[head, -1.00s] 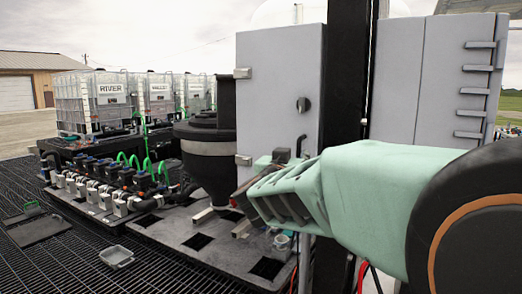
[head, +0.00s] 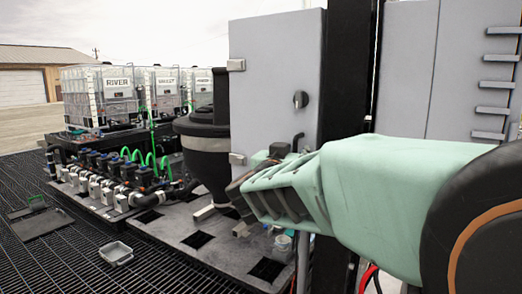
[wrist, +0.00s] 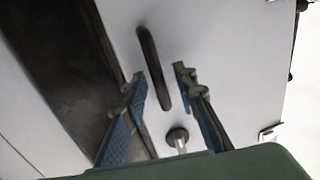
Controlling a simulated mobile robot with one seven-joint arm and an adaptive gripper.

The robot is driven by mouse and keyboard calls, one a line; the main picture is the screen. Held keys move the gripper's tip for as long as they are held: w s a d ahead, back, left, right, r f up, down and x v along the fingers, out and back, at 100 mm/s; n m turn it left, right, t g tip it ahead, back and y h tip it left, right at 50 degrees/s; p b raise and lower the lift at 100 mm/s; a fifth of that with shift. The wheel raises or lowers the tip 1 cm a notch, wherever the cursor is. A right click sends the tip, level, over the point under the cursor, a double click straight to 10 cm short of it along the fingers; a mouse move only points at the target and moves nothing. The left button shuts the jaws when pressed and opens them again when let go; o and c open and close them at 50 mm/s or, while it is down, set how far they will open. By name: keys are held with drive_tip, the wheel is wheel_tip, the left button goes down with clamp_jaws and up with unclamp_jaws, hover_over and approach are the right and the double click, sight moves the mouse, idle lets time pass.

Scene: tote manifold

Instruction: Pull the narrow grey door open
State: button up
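The narrow grey door (head: 268,75) is the flat front of an upright grey cabinet in the head view, and it looks shut. It carries a round dark knob (head: 300,99) and a black bar handle (head: 297,142) below it. In the wrist view the door (wrist: 210,30) fills the middle, with the black bar handle (wrist: 152,62) and the knob (wrist: 177,138). My gripper (wrist: 160,80) is open, with one finger on each side of the handle in the picture. No contact shows, and how far the fingers reach around the bar is unclear. My gripper (head: 279,150) partly blends with the handle area in the head view.
A black post (head: 346,75) stands right of the door, with a wider grey cabinet (head: 405,65) beyond. Left of the door are a black hopper (head: 207,145) and hinges (head: 236,65). A grey pallet (head: 200,245), valves and caged totes (head: 98,97) stand lower left.

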drive_tip(key=shift+w, duration=0.1)
idle(0.3)
clamp_jaws()
